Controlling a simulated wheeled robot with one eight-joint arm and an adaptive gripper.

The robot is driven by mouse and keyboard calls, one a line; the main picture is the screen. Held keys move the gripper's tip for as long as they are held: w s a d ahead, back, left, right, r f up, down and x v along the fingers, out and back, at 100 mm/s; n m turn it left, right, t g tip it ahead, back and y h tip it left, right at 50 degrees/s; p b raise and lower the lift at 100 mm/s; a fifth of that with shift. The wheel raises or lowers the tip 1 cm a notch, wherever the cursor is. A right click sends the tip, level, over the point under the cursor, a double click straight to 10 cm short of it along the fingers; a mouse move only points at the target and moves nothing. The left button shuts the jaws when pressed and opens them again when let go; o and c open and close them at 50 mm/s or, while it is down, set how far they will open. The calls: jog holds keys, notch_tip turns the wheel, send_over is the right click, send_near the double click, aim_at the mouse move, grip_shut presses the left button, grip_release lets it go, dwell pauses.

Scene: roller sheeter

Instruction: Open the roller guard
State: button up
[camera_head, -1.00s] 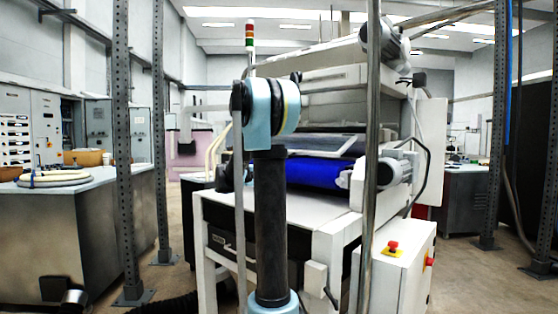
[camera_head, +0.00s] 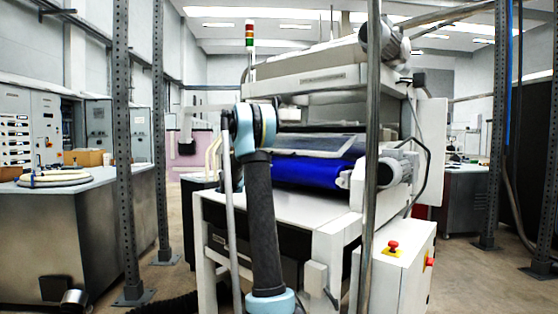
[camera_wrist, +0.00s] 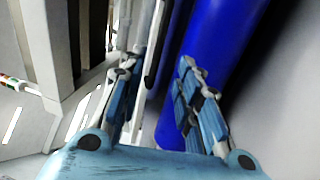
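The roller guard (camera_head: 318,144) appears to be the flat grey panel with a pale frame, lying just above the blue roller (camera_head: 318,172) of the white sheeter. In the wrist view my gripper (camera_wrist: 157,67) has its two fingers spread apart. My gripper is hidden in the head view, where my arm stands in front of the machine.
A metal post (camera_head: 371,150) stands before the machine's right side. A white box with a red emergency button (camera_head: 393,246) is at the lower right. Perforated uprights (camera_head: 124,150) stand at left and right. A grey bench (camera_head: 85,235) is on the left.

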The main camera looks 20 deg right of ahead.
jog(key=x, duration=1.2)
jog(key=shift+r, duration=0.1)
jog(key=shift+c, duration=0.5)
grip_shut()
